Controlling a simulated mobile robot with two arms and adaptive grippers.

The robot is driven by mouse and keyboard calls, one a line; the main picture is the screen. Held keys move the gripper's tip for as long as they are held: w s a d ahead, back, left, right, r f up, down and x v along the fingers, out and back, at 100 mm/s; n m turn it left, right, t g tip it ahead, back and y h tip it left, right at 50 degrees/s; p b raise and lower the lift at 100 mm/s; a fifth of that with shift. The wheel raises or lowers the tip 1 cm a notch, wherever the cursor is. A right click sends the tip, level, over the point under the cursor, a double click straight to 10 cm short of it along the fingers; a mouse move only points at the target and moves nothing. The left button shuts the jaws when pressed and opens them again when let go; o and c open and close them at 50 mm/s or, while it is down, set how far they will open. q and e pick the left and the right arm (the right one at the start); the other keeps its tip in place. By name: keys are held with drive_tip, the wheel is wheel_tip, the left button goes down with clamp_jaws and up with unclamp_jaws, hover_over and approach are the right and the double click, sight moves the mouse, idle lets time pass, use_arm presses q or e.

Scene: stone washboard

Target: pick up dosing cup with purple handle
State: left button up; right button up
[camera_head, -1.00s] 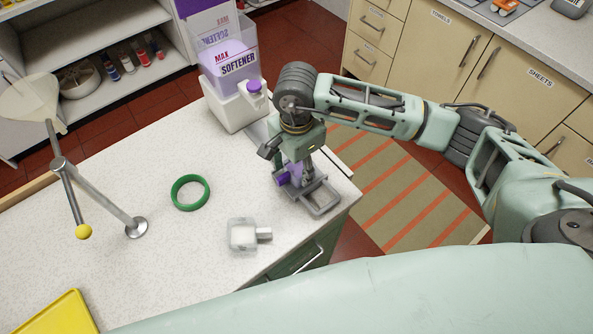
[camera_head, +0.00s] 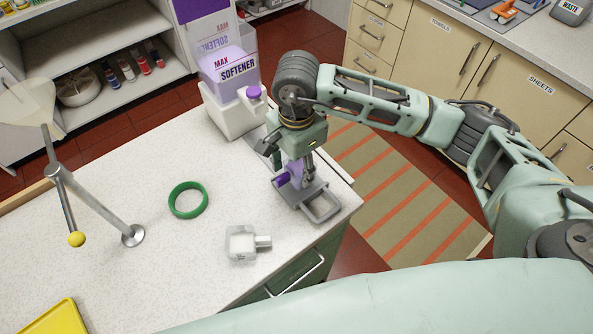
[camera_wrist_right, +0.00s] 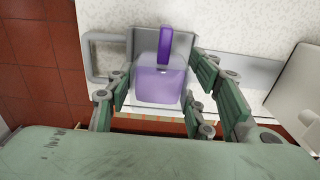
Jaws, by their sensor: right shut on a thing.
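The dosing cup (camera_head: 296,170) is translucent purple with a solid purple handle (camera_head: 283,180). In the right wrist view the cup (camera_wrist_right: 160,86) sits between the two fingers, its handle (camera_wrist_right: 165,46) pointing away from the wrist. My right gripper (camera_head: 302,172) is shut on the cup, just over a grey tray (camera_head: 318,205) with a loop handle at the counter's corner. It seems slightly above the tray; the exact gap is hard to tell. The gripper hides part of the cup in the head view. My left gripper is not in view.
A clear cup with a pale handle (camera_head: 242,243) and a green ring (camera_head: 188,200) are on the counter. The softener dispenser (camera_head: 232,92) stands close behind my right gripper. A funnel stand (camera_head: 98,206) and a yellow tray (camera_head: 50,325) are at left.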

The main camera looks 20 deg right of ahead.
drive_tip(key=shift+d+r, duration=0.1)
drive_tip(key=shift+r, duration=0.5)
drive_tip(key=s+d+r+b, duration=0.4)
drive_tip(key=s+d+r, duration=0.3)
drive_tip(key=s, duration=0.1)
drive_tip(key=shift+s+d+b, duration=0.2)
drive_tip(key=shift+s+b, duration=0.1)
drive_tip(key=shift+s, duration=0.1)
drive_tip(key=shift+f, duration=0.1)
